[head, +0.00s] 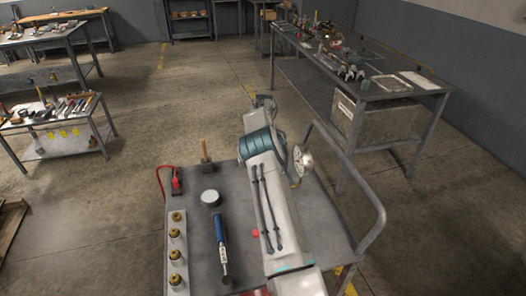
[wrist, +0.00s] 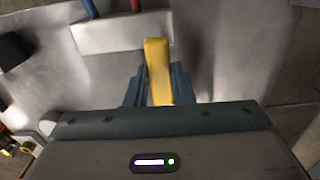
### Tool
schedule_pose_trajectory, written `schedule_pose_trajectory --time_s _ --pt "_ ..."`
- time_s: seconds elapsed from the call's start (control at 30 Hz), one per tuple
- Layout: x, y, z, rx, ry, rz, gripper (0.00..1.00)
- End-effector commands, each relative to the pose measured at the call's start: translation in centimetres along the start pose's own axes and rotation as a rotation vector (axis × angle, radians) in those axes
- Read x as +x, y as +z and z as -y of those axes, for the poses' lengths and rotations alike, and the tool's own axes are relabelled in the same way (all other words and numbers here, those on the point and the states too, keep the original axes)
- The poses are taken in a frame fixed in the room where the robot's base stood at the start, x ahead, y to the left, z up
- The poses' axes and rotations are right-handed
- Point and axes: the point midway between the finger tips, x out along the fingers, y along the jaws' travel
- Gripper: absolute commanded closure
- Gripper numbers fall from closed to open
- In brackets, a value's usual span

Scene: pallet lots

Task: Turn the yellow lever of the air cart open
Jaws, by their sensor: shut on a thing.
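In the wrist view the yellow lever (wrist: 157,58) stands between the two dark blue-grey fingers of my gripper (wrist: 158,88). The fingers are shut on it, and its upper end sticks out beyond them. Behind it is a pale grey metal surface of the cart (wrist: 105,68), with part of a red hose (wrist: 135,5) and a blue hose (wrist: 88,8) at the top edge. In the head view my arm lies over the cart top (head: 240,205) and hides my gripper and the lever. A round gauge (head: 302,158) shows just right of my arm.
On the cart top in the head view are a blue-handled tool (head: 221,240), a white round cap (head: 210,198), a white strip with several brass fittings (head: 177,250) and a red clamp (head: 176,182). A curved rail (head: 372,235) bounds the right side. A loaded bench (head: 400,95) stands beyond.

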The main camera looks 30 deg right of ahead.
Motion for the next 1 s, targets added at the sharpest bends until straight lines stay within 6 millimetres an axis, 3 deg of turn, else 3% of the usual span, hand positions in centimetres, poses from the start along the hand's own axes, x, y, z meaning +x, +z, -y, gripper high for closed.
schedule_pose_trajectory --time_s 0.03,0.1,0.37,0.53,1.0 --pt "-0.1 0.0 0.2 0.005 -0.002 0.002 0.73" --pt "-0.1 0.0 0.2 0.004 -0.002 0.002 0.56" --pt "-0.1 0.0 -0.1 -0.001 -0.002 0.000 0.56" --pt "-1.2 0.1 -0.1 -0.002 -0.002 0.002 0.56" --pt "-11.4 0.0 0.1 0.001 -0.002 0.003 0.56"
